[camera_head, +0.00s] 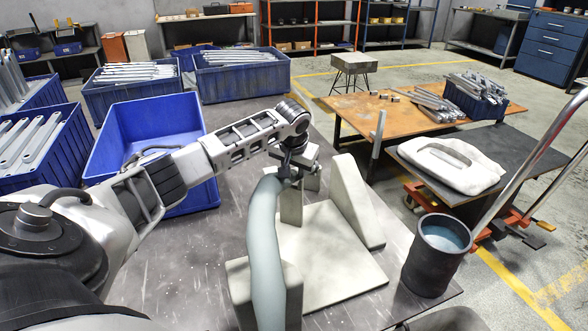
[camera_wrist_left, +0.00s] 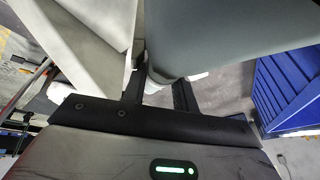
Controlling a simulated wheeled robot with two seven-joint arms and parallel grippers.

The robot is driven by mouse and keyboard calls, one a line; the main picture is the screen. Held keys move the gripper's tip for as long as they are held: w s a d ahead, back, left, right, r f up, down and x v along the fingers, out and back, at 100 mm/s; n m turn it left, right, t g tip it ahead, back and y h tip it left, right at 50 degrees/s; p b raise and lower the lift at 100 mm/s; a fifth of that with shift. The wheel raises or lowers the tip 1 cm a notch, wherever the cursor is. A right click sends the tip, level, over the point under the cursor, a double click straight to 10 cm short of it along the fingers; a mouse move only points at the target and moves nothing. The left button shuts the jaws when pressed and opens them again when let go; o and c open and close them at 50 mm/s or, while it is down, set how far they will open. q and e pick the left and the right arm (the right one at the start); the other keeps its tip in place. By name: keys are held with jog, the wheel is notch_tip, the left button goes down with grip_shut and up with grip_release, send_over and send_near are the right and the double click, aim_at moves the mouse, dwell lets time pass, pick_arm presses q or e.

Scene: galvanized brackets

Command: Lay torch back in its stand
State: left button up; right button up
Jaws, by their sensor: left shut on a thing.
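The torch is a long, curved grey-blue body (camera_head: 264,240) in the head view, running from my left gripper down past the bottom edge. The stand (camera_head: 330,265) is a pale beige plate with a triangular upright (camera_head: 352,205), a narrow post (camera_head: 291,207) and a near block (camera_head: 293,290). My left gripper (camera_head: 288,172) is shut on the torch's far end, close to the post. In the left wrist view the torch (camera_wrist_left: 225,35) fills the top, with the gripper's fingers (camera_wrist_left: 158,92) at its end. The torch passes across the near block; I cannot tell whether it touches. My right gripper is not in view.
An empty blue crate (camera_head: 135,125) stands left of the stand, with part-filled blue bins behind. A dark bucket (camera_head: 436,255) stands right of the stand. A brown table (camera_head: 370,110) with metal brackets and a dark table with a white bundle (camera_head: 450,165) are beyond.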

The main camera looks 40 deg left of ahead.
pick_arm(q)
jog(key=o, duration=1)
jog(key=shift+o, duration=0.2)
jog(key=shift+d+f, duration=0.1)
jog(key=shift+d, duration=0.15)
jog(key=shift+r, duration=0.4)
jog(key=v, duration=1.5)
jog(key=shift+s+a+r, duration=0.2)
jog(key=shift+s+a, duration=0.1)
jog(key=shift+a, duration=0.05)
jog(key=shift+f, duration=0.1)
